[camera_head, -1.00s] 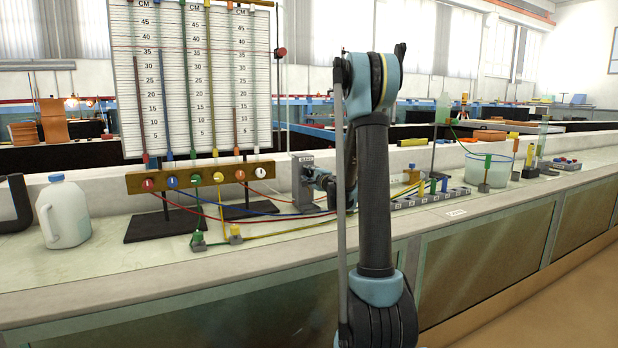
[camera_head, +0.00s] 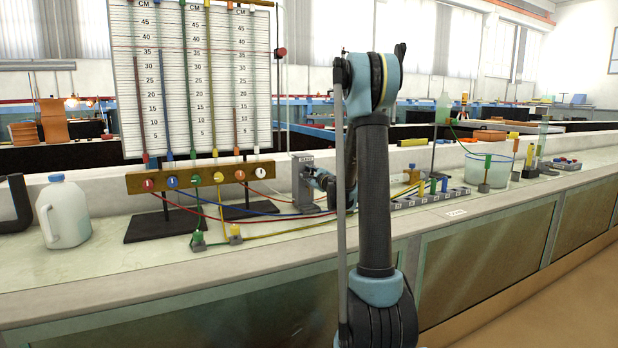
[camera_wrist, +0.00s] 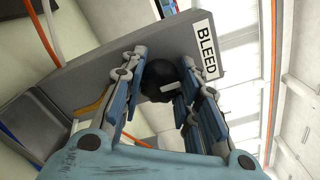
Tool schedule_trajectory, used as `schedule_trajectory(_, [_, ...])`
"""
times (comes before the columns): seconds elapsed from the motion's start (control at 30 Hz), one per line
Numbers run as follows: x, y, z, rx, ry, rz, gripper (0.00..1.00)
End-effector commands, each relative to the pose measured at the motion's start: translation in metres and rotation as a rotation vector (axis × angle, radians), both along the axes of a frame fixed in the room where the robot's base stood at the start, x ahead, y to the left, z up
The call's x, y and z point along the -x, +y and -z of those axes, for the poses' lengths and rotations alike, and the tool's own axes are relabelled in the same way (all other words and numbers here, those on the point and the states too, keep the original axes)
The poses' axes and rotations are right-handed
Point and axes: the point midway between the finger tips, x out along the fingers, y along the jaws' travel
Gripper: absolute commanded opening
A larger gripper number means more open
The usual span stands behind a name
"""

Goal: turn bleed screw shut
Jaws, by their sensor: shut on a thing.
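The bleed screw is a black round knob (camera_wrist: 158,82) with a pale mark on its face, in the middle of the wrist view. It sits on a grey block (camera_wrist: 100,75) with a white BLEED label (camera_wrist: 205,47). My gripper (camera_wrist: 160,88) has its blue-padded fingers on either side of the knob and is shut on it. In the head view the grey block (camera_head: 305,185) stands on the bench right of the tube board. My arm hides the gripper and the knob there.
The manometer board (camera_head: 190,75) stands left of the block, with a wooden valve bar (camera_head: 200,177) below it. Coloured hoses (camera_head: 275,233) run along the bench. A white jug (camera_head: 62,212) is at far left. A grey strip with coloured plugs (camera_head: 430,195) and a clear bucket (camera_head: 490,168) are at right.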

Motion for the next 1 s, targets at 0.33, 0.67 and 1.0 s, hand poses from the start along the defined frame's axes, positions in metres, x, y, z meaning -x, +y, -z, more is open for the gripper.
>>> schedule_trajectory(0.33, [0.001,-0.002,0.001,0.002,-0.001,0.004,0.51])
schedule_trajectory(0.67, [0.000,-0.003,0.000,0.001,-0.001,0.006,0.51])
schedule_trajectory(1.0, [0.023,-0.012,0.000,0.001,-0.001,0.010,0.51])
